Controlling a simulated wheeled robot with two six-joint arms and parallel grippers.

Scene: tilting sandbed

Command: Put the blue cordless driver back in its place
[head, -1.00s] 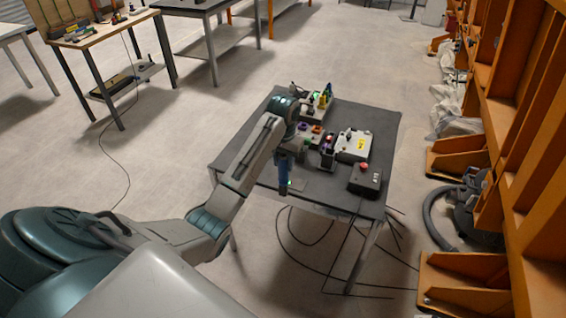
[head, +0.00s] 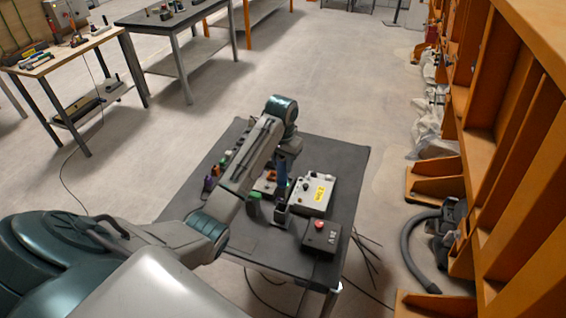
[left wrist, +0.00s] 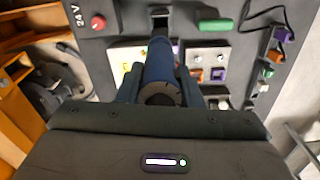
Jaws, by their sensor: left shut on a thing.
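The blue cordless driver (head: 282,172) hangs upright below my left wrist over the dark table, partly hidden by my arm in the head view. My left gripper (head: 287,157) is shut on it. In the left wrist view the blue driver (left wrist: 159,62) points away from the camera between the fingers of my left gripper (left wrist: 162,88). A dark upright holder (head: 281,212) stands just in front of the driver in the head view. A black piece (left wrist: 160,18) shows beyond the driver's far end in the wrist view; I cannot tell whether they touch. My right gripper is out of view.
A pale box with a yellow label (head: 312,193) stands right of the driver. A black box with a red button (head: 321,235) is at the table's front right. A green item (head: 254,196) and several small parts lie left. The dark table's (head: 345,165) right edge is clear.

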